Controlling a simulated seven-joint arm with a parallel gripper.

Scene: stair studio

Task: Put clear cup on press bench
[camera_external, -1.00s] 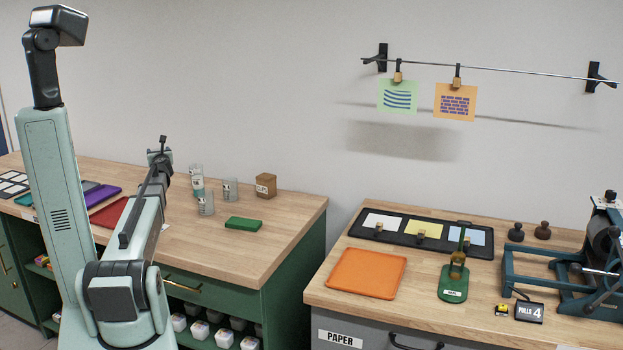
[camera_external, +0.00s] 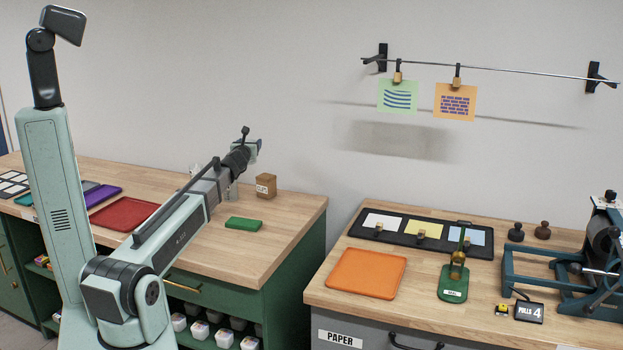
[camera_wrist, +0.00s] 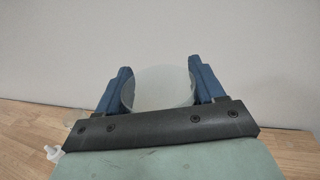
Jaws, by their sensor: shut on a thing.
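My gripper (camera_wrist: 158,66) shows in the wrist view with its two blue fingers on either side of a translucent clear cup (camera_wrist: 158,88), shut on it. In the external view my gripper (camera_external: 254,147) is raised above the back of the left bench, and its held cup cannot be made out there. The press bench (camera_external: 424,277) is the wood-topped bench on the right, apart from my gripper.
Another clear cup (camera_external: 232,192) shows partly behind my arm, by a brown box (camera_external: 266,185) and a green block (camera_external: 244,223). The press bench carries an orange tray (camera_external: 366,274), a green-based device (camera_external: 454,283) and the press (camera_external: 600,260). A gap separates the benches.

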